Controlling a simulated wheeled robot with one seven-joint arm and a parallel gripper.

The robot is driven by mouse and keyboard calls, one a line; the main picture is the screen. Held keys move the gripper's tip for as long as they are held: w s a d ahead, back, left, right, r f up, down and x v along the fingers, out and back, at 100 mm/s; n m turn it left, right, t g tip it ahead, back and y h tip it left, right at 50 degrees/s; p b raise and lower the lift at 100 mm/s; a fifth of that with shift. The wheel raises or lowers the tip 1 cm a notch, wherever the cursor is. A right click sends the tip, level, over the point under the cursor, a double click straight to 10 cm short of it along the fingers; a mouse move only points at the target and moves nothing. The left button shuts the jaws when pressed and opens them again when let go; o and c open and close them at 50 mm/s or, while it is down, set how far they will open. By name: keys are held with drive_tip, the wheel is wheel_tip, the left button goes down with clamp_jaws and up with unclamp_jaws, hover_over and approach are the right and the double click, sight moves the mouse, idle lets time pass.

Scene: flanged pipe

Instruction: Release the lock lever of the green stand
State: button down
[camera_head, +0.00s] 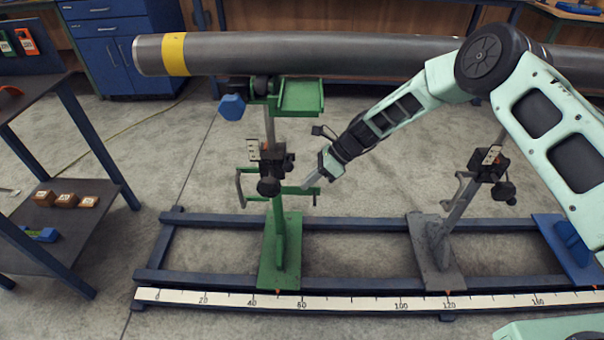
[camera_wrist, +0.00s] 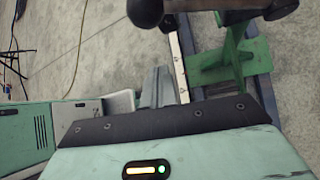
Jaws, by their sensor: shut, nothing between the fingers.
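The green stand (camera_head: 283,250) stands upright on the blue floor frame, under the left part of the grey pipe. Its dark clamp block (camera_head: 267,160) sits halfway up the post, with a black ball-ended lever (camera_head: 268,187) at its front. My gripper (camera_head: 308,184) is shut and empty, just right of the post at about lever height. In the wrist view, the shut fingers (camera_wrist: 160,84) point toward the floor and the measuring strip. A black ball (camera_wrist: 145,12) and the green stand's foot (camera_wrist: 215,68) show ahead of them. I see no clear contact with the lever.
The grey pipe (camera_head: 330,54) with a yellow band runs across above. A grey stand (camera_head: 440,240) and a blue stand foot (camera_head: 566,243) are to the right. A ruler strip (camera_head: 350,302) runs along the front. A shelf cart (camera_head: 60,215) is at left.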

drive_tip(key=v, duration=0.9)
drive_tip(key=shift+w+r, duration=0.25)
drive_tip(key=shift+w, duration=0.15)
drive_tip(key=shift+s+d, duration=0.1)
